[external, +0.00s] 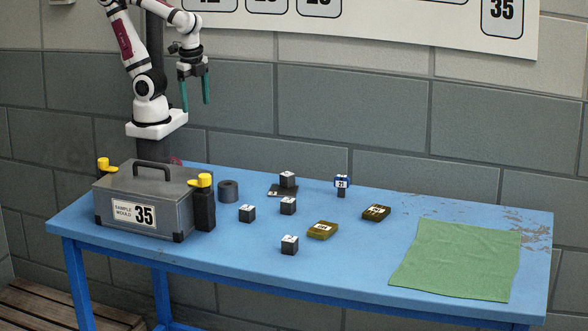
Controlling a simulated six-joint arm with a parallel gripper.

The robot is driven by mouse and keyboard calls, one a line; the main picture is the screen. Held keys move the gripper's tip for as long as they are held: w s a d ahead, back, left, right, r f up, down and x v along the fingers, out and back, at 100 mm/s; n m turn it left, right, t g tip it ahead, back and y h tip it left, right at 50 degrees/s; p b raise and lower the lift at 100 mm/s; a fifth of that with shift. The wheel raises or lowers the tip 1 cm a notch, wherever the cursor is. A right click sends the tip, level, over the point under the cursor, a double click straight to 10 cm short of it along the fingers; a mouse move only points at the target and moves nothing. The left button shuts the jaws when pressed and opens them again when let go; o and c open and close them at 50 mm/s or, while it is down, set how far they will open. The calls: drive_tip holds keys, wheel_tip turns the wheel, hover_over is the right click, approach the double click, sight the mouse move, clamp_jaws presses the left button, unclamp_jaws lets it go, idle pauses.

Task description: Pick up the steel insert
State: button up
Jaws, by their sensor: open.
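Several small dark grey blocks with white-marked tops, steel-like in look, are on the blue table (340,268). One block (289,245) is at the front, one (247,213) at the left and one (288,206) in the middle. Another block (288,180) is at the back, at a flat dark plate (276,191). I cannot tell which is the steel insert, and the markings are too small to read. My gripper (196,105) has two green fingers pointing down, apart and empty. It is high above the table's back left, clear of all the blocks.
A grey mould case (165,222) marked 35, with yellow-topped clamps, stands at the left. A dark ring (228,191) is beside it. A green cloth (455,260) covers the right.

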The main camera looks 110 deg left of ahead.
drive_tip(key=w+a+f+m+g+y, duration=0.1)
drive_tip(key=w+a+m+g+y, duration=0.15)
drive_tip(key=w+a+y, duration=0.2)
drive_tip(key=m+t+y, duration=0.6)
drive_tip(key=m+t, duration=0.2)
drive_tip(key=m, duration=0.6)
approach(289, 173)
drive_tip(key=x, duration=0.3)
drive_tip(key=shift+w+d+r, duration=0.1)
drive_tip(key=shift+w+d, duration=0.05)
drive_tip(key=shift+w, duration=0.05)
drive_tip(key=shift+m, duration=0.25)
drive_tip(key=x, duration=0.7)
drive_tip(key=shift+s+a+f, duration=0.15)
drive_tip(key=shift+a+f, duration=0.1)
drive_tip(key=shift+a, duration=0.05)
clamp_jaws()
